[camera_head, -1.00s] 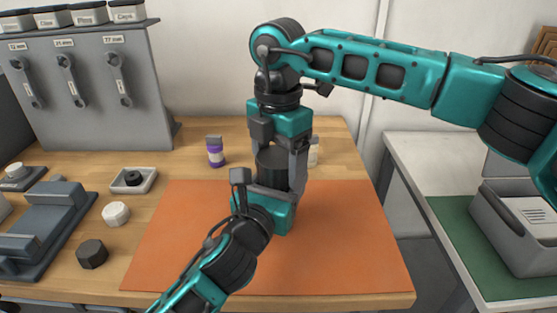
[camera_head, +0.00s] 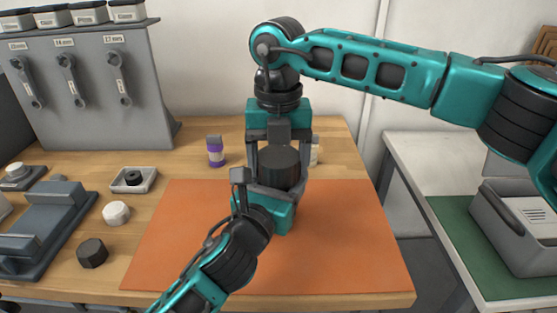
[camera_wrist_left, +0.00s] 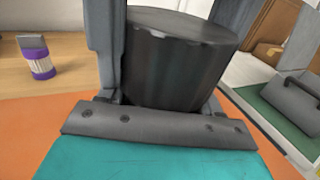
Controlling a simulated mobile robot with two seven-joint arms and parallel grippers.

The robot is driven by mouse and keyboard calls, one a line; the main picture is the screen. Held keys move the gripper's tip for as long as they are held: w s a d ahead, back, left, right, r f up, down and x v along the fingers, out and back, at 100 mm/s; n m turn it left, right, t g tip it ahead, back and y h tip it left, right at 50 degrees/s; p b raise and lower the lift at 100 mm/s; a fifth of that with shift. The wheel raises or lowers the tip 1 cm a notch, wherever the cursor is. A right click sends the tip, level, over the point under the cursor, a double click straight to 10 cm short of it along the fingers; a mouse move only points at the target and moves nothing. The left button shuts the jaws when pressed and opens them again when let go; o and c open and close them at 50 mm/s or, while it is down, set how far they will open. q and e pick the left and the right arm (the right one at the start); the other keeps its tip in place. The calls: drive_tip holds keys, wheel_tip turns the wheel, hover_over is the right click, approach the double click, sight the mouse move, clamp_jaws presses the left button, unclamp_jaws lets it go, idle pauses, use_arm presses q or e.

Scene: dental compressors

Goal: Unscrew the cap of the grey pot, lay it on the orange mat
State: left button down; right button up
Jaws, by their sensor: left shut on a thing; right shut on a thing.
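The dark grey pot (camera_head: 281,168) stands upright between my two grippers above the orange mat (camera_head: 345,240). Its ridged side and flat top show large in the left wrist view (camera_wrist_left: 180,65). I cannot tell where its cap meets the body. My right gripper (camera_head: 277,160) comes down from above, with a finger on each side of the upper part, shut on the cap. My left gripper (camera_head: 268,188) reaches in from the front and below, shut on the pot. Its palm hides the pot's lower part.
A purple-banded bottle (camera_head: 215,152) and a pale bottle (camera_head: 315,150) stand behind the mat. At left are a white knob (camera_head: 116,213), a dark knob (camera_head: 92,253), a small tray (camera_head: 149,180) and a grey fixture (camera_head: 40,235). The mat's right side is clear.

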drive_tip(key=shift+n, duration=0.4)
drive_tip(key=o, duration=1.1)
